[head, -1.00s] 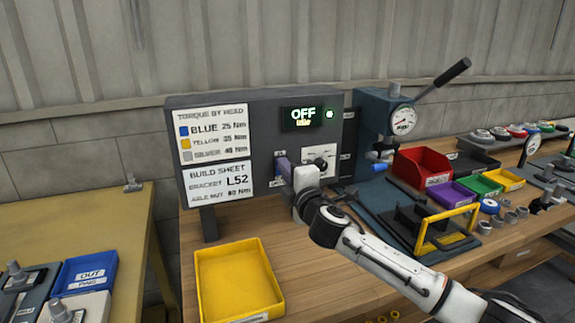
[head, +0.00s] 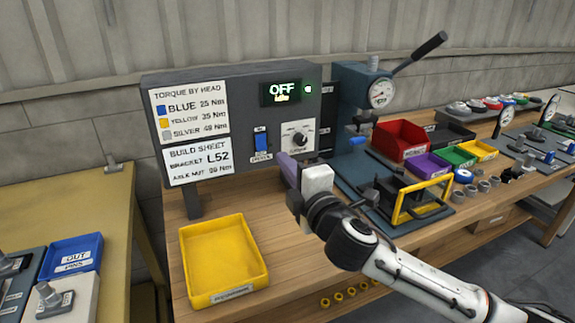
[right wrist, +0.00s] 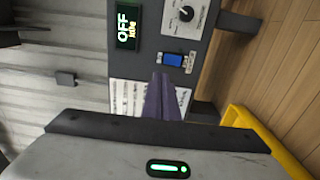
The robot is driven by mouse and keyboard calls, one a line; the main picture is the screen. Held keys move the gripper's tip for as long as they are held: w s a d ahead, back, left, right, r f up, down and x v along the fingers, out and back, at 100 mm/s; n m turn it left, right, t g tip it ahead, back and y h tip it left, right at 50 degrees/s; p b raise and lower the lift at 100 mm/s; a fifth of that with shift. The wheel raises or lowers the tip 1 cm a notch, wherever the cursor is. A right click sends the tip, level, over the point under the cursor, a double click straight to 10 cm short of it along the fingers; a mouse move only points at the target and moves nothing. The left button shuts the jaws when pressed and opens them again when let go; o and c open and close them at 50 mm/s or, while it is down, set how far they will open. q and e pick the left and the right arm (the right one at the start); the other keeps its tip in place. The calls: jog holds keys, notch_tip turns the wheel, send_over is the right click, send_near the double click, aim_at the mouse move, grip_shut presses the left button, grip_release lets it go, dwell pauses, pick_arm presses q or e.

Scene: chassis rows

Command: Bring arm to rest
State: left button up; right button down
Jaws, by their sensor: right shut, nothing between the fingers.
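My right gripper (head: 284,168) is in front of the grey control box, below its blue rocker switch (head: 261,144) and dial (head: 298,138). Its purple fingers are shut with nothing between them and appear apart from the panel. In the right wrist view the shut fingers (right wrist: 162,98) point toward the box, with the blue switch (right wrist: 172,60) just beyond them. The display (head: 281,92) reads OFF, with a small green light beside it. My left gripper is not in view.
An empty yellow tray (head: 222,262) sits on the wooden bench, left of my right arm. A press (head: 368,100) with a gauge and lever stands right of the box. Red (head: 400,138), purple, green and yellow bins lie farther right. A second table (head: 75,205) is at left.

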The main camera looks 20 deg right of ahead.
jog(key=shift+s, duration=0.25)
jog(key=s+f+m+g+h, duration=0.2)
jog(key=s+f+m+g, duration=0.65)
jog(key=s+f, duration=0.75)
jog(key=s+d+f+m+g+y, duration=0.1)
jog(key=s+f+m+g, duration=0.4)
jog(key=s, duration=0.6)
jog(key=s+d+f+m+g, duration=0.1)
jog(key=s+f+m, duration=0.3)
jog(key=s+f, duration=0.5)
jog(key=w+a+f+t+y, duration=0.2)
jog(key=a+f+t, duration=0.3)
jog(key=f, duration=0.6)
jog(key=shift+w+n, duration=0.35)
jog(key=shift+w, duration=0.2)
